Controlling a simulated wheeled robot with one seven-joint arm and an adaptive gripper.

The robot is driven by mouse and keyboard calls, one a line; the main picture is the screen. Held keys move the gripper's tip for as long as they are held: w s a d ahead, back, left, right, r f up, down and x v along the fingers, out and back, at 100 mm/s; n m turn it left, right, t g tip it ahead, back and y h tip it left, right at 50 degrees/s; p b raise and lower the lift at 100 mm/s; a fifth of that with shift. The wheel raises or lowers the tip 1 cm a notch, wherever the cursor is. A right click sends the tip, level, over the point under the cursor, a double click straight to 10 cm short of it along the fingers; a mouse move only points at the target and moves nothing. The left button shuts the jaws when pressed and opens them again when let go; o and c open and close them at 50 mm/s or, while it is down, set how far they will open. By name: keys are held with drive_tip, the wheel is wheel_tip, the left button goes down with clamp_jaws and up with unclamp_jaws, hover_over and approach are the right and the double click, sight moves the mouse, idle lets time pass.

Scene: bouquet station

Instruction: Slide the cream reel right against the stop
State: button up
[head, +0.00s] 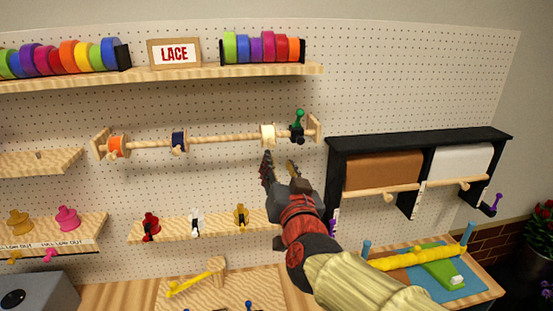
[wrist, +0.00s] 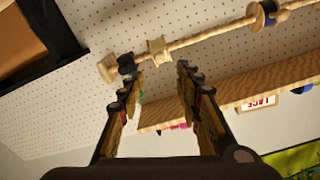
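The cream reel (head: 268,133) hangs on a horizontal wooden rod (head: 222,138), near its right end. The stop (head: 297,133), a black clamp with a green knob, sits on the rod to the reel's right. A short stretch of bare rod shows between them. In the wrist view the cream reel (wrist: 158,51) and the black stop (wrist: 127,64) also appear apart. My gripper (head: 279,167) is open and empty, below the reel and stop in the head view. In the wrist view its fingertips (wrist: 157,78) stand apart, with nothing between them.
A navy reel (head: 179,141) and an orange reel (head: 116,146) sit farther left on the rod. A wooden end bracket (head: 315,127) stands right of the stop. A shelf (head: 200,76) with ribbon rolls is above. A black paper rack (head: 416,140) is at right.

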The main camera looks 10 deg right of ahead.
drive_tip(key=shift+s, duration=0.25)
drive_tip(key=shift+c, duration=0.5)
